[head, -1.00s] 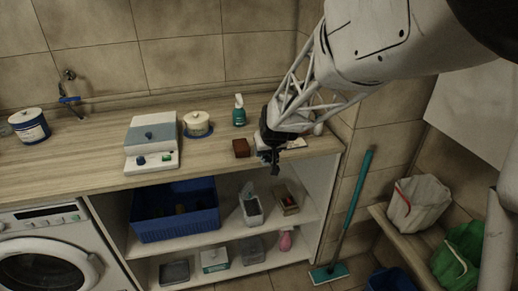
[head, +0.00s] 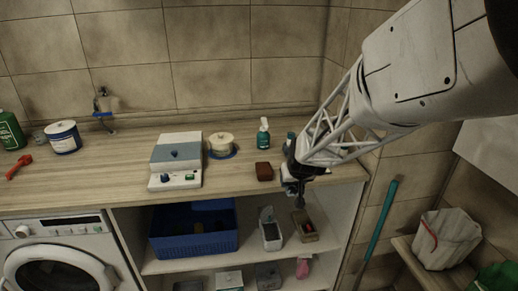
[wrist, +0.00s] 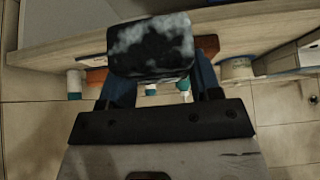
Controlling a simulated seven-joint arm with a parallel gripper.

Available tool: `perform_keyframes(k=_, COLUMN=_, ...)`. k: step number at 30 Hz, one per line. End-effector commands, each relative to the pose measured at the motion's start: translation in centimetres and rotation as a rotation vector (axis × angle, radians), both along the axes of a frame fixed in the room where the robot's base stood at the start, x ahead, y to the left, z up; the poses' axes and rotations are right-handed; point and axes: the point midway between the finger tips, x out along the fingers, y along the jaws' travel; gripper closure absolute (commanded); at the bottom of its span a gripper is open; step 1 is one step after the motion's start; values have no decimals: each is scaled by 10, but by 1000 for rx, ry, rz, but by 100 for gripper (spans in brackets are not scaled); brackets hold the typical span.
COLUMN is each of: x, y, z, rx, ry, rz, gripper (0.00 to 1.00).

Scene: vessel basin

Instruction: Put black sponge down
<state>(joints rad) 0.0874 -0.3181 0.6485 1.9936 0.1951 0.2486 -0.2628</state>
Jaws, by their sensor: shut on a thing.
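The black sponge (wrist: 151,48), a dark block with mottled pale patches, fills the upper middle of the wrist view. My gripper (wrist: 156,84) is shut on it, with a blue finger at each side. In the head view my gripper (head: 293,188) is at the counter's front edge, near its right end. The sponge cannot be made out clearly there. The wooden counter (head: 110,186) runs across the head view. Whether the sponge touches the counter cannot be told.
A reddish-brown block (head: 264,171) lies just left of my gripper, with a teal bottle (head: 263,138) behind it. A white-and-blue device (head: 175,178) and a lidded pot (head: 220,144) stand further left. Shelves below hold a blue crate (head: 193,247). Bare counter lies left of the device.

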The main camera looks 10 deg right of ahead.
Motion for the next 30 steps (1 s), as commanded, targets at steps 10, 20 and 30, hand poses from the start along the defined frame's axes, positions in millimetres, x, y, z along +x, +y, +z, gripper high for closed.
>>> perform_keyframes(k=10, x=48, y=-3, z=-5, rx=0, ry=1, rz=0, gripper=72)
perform_keyframes(k=20, x=93, y=-7, z=-9, rx=0, ry=0, rz=0, gripper=72)
perform_keyframes(k=30, x=129, y=-9, z=-12, rx=1, ry=0, rz=-1, gripper=72)
